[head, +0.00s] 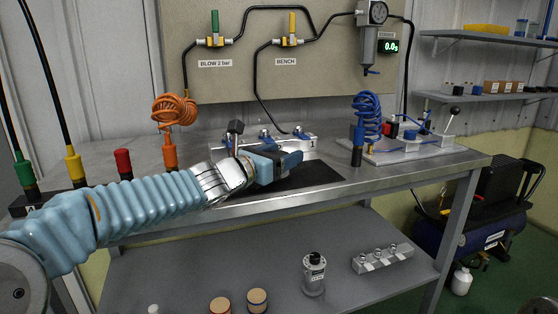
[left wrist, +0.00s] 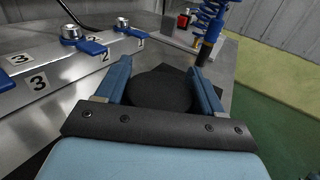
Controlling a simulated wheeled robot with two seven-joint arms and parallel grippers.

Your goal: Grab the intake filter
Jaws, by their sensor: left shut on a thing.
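The intake filter, a round black piece (left wrist: 160,90), sits between the two blue fingers of my left gripper (left wrist: 160,68) in the left wrist view. The fingers close on it from both sides. In the head view my left gripper (head: 284,156) is low over the black mat on the workbench, in front of the numbered valve block. The filter is mostly hidden by the fingers there. I cannot tell whether it still touches the mat. My right gripper is not in view.
The valve block (head: 305,145) with blue levers stands just behind the gripper. A blue coiled hose (head: 367,115) and a fixture plate (head: 410,150) are to the right. An orange coiled hose (head: 174,110) hangs at left. The black mat (head: 315,178) is bare at right.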

